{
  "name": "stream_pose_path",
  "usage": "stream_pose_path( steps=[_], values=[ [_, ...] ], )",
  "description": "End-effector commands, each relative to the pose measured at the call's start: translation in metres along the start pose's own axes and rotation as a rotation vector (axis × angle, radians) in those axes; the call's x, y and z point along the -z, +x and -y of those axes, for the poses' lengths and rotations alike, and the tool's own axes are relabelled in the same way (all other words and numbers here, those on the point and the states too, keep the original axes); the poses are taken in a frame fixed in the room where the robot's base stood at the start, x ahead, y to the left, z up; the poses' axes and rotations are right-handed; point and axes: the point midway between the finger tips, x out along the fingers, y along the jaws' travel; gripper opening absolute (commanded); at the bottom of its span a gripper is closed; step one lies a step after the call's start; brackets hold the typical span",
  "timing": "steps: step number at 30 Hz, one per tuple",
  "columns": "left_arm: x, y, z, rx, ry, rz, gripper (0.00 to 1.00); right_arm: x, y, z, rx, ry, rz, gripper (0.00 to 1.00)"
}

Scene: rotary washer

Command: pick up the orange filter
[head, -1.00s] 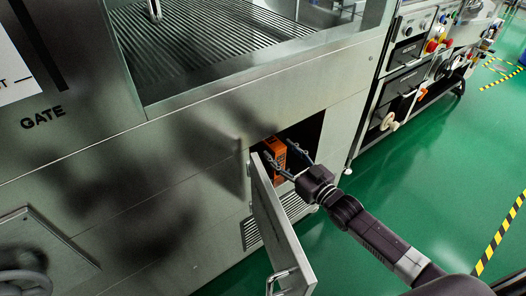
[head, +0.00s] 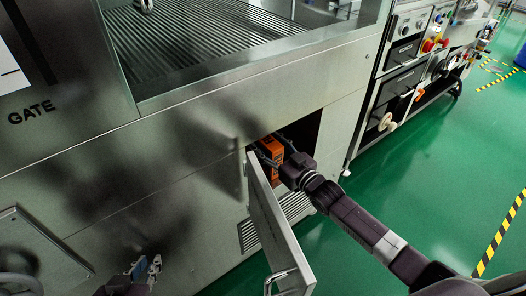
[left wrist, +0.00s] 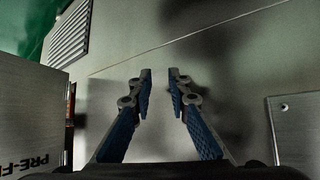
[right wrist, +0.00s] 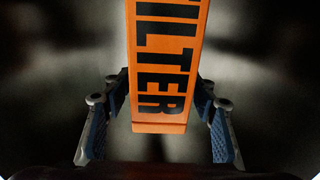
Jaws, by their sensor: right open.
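The orange filter (head: 271,150), a box with black lettering, stands in the opening in the machine's front. It fills the middle of the right wrist view (right wrist: 165,60). My right gripper (head: 280,148) reaches into the opening; its open fingers (right wrist: 161,85) lie on either side of the filter's lower part, with gaps beside it. The filter's far end is out of frame there. My left gripper (head: 145,267) is at the lower left of the head view, in front of the machine; its fingers (left wrist: 160,75) are apart and empty.
The small hatch door (head: 275,220) with a handle stands open, left of my right arm. It also shows in the left wrist view (left wrist: 35,115). A vent (left wrist: 68,35) is in the panel. Green floor lies right of the machine.

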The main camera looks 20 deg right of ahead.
Motion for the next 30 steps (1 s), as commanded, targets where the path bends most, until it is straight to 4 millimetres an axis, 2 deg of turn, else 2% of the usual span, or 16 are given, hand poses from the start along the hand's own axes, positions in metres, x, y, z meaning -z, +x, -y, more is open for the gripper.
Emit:
stream_pose_path(
  steps=[2, 15, 26, 28, 30],
  values=[
    [0.0, 0.0, 0.0, 0.0, 0.0, 0.001, 0.17, 0.0, 0.0, 0.0, 0.0, 0.0, 0.0, 0.51],
    [-0.001, 0.0, 0.0, 0.001, 0.0, 0.002, 0.17, 0.0, 0.0, 0.0, 0.0, 0.0, 0.0, 0.02],
    [-0.002, -0.001, 0.001, 0.001, 0.0, 0.009, 0.17, 0.003, -0.001, 0.0, 0.0, 0.0, -0.003, 0.01],
    [-0.004, -0.002, 0.001, 0.001, -0.001, 0.023, 0.17, 0.004, -0.001, 0.0, 0.0, 0.0, -0.003, 0.01],
    [-0.016, -0.005, 0.001, 0.002, -0.001, 0.068, 0.17, 0.006, -0.002, 0.0, 0.0, 0.0, -0.003, 0.01]
  ],
)
